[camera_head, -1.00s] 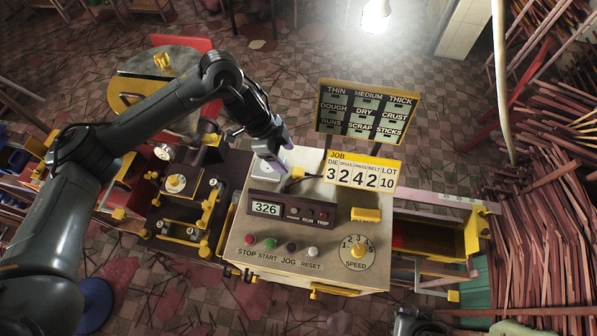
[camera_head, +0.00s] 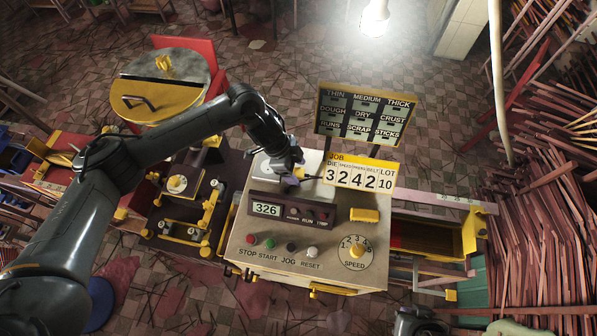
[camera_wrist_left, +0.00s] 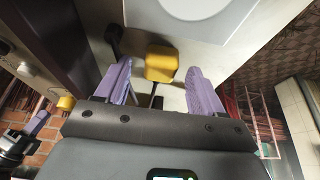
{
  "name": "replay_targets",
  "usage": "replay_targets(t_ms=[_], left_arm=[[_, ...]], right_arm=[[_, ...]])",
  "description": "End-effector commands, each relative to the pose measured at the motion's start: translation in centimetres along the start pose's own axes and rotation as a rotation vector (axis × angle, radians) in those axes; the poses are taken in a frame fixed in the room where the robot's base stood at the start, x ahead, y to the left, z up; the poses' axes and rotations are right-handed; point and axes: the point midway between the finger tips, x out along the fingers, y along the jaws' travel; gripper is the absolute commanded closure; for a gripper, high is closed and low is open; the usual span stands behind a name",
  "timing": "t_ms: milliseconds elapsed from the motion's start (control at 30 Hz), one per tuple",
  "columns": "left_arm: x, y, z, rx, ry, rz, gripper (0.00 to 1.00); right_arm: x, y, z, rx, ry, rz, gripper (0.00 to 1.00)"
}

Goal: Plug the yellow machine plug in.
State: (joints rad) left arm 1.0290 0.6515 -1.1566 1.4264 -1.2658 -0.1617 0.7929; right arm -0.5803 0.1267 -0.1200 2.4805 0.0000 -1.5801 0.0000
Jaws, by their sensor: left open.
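The yellow plug (camera_wrist_left: 161,63) shows in the left wrist view between the two purple fingertips of my left gripper (camera_wrist_left: 160,72). Gaps remain on both sides of it, and a short dark cord end shows below it. In the head view the open left gripper (camera_head: 290,178) is over the back of the beige control machine (camera_head: 243,236) and hides most of the plug there. A small black part (camera_wrist_left: 113,40) lies left of the plug; I cannot tell whether it is the socket. Part of my right gripper (camera_wrist_left: 35,128) shows at the left wrist view's edge, its opening unclear.
The JOB card (camera_head: 361,172) stands close right of the left gripper, with the label board (camera_head: 366,112) behind. The display (camera_head: 267,209), buttons and speed knob (camera_head: 355,250) are in front. Sticks (camera_head: 545,200) are heaped at the right.

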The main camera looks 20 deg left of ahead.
Motion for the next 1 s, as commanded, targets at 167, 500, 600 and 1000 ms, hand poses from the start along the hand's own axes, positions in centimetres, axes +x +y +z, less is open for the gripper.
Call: replay_targets(t_ms=[167,500,600,1000], left_arm=[[1.06,0.00,0.01,0.001,0.000,0.000,0.32],[1.11,0.00,0.03,0.001,0.000,0.000,0.32],[1.10,0.00,0.03,0.001,0.000,0.000,0.47],[1.07,-0.01,0.02,0.001,0.000,-0.001,0.89]], right_arm=[[-0.14,-0.02,-0.07,0.001,0.001,-0.001,1.00],[-0.12,-0.19,-0.11,0.008,0.001,-0.006,1.00],[-0.12,-0.22,-0.12,0.009,0.002,-0.007,1.00],[-0.12,-0.22,-0.11,0.009,0.001,-0.007,1.00]])
